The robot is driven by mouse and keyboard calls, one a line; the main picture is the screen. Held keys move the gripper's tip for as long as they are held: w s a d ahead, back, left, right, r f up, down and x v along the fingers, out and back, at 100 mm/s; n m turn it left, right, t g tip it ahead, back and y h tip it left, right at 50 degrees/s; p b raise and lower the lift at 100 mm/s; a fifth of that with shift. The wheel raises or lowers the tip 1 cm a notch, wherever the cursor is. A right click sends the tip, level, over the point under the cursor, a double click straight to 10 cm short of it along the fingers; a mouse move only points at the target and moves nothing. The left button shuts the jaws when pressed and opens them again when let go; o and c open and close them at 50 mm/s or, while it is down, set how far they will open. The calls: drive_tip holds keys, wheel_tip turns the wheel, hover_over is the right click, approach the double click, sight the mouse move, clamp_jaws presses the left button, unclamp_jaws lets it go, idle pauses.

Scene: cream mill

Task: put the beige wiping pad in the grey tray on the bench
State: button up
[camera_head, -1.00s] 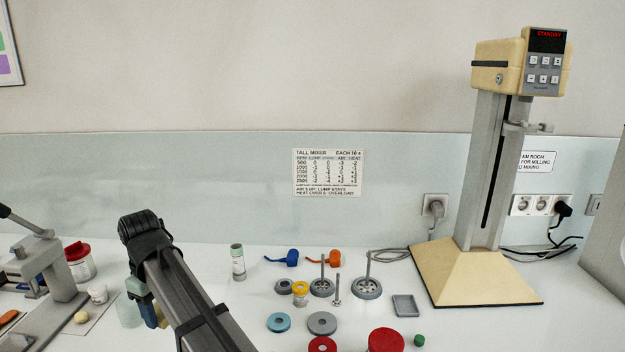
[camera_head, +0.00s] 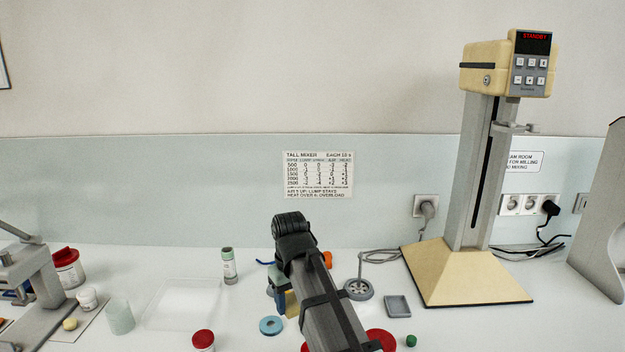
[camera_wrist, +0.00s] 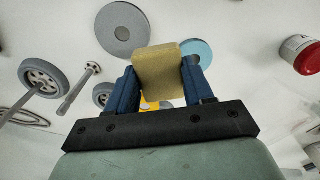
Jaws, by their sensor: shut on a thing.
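My gripper (camera_wrist: 160,82) is shut on the beige wiping pad (camera_wrist: 158,66), which sits between its blue fingers in the wrist view. In the head view my gripper (camera_head: 280,296) is mostly behind my arm, above the middle of the bench; a sliver of the pad (camera_head: 291,305) shows beside it. The grey tray (camera_head: 397,306) is a small, shallow square tray that looks empty. It lies on the bench to the right of my gripper, in front of the mixer stand. It cannot be made out in the wrist view.
A blue ring (camera_head: 271,326) and a stirrer disc (camera_head: 358,289) lie near my gripper. The mixer's broad base (camera_head: 466,277) stands right of the tray. A green cap (camera_head: 411,341) lies in front of it. A translucent tray (camera_head: 183,304) is at left.

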drive_tip(key=d+f+m, duration=0.1)
drive_tip(key=d+m, duration=0.1)
drive_tip(key=d, duration=0.5)
drive_tip(key=d+f+m, duration=0.1)
drive_tip(key=d+m, duration=0.1)
drive_tip(key=d, duration=0.5)
drive_tip(key=d+f+m, duration=0.1)
drive_tip(key=d+m, duration=0.1)
drive_tip(key=d, duration=0.4)
drive_tip(key=shift+d+f, duration=0.1)
drive_tip(key=shift+d, duration=0.3)
drive_tip(key=shift+s+d+f, duration=0.1)
drive_tip(key=shift+d, duration=0.6)
drive_tip(key=shift+d, duration=0.1)
